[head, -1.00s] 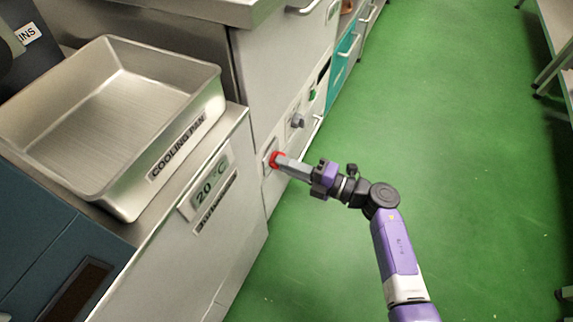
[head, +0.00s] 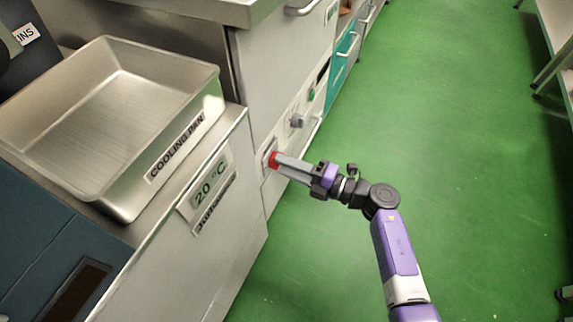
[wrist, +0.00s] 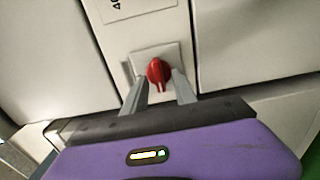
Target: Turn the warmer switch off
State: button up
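A red switch knob (head: 273,159) sits on a pale square plate on the front of the light cabinet. In the wrist view the red knob (wrist: 159,72) shows with its narrow grip pointing down, on its plate (wrist: 156,51). I see no label naming it as the warmer switch. My gripper (head: 284,165) reaches the knob from the right. In the wrist view my gripper's (wrist: 160,82) two grey fingers are apart, one on each side of the knob. Small gaps seem to show beside it; I cannot tell whether either fingertip touches.
A grey knob (head: 297,120) and a green button (head: 311,95) are farther along the same panel. A metal cooling pan (head: 85,125) stands on the counter at left, above a 20 °C display (head: 208,186). The green floor (head: 450,130) at right is clear.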

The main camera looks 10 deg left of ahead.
jog(key=p+v, duration=0.2)
jog(key=v, duration=0.5)
jog(key=shift+s+d+p, duration=0.2)
jog(key=shift+d+p, duration=0.15)
jog(key=shift+p, duration=0.05)
jog(key=shift+w, duration=0.1)
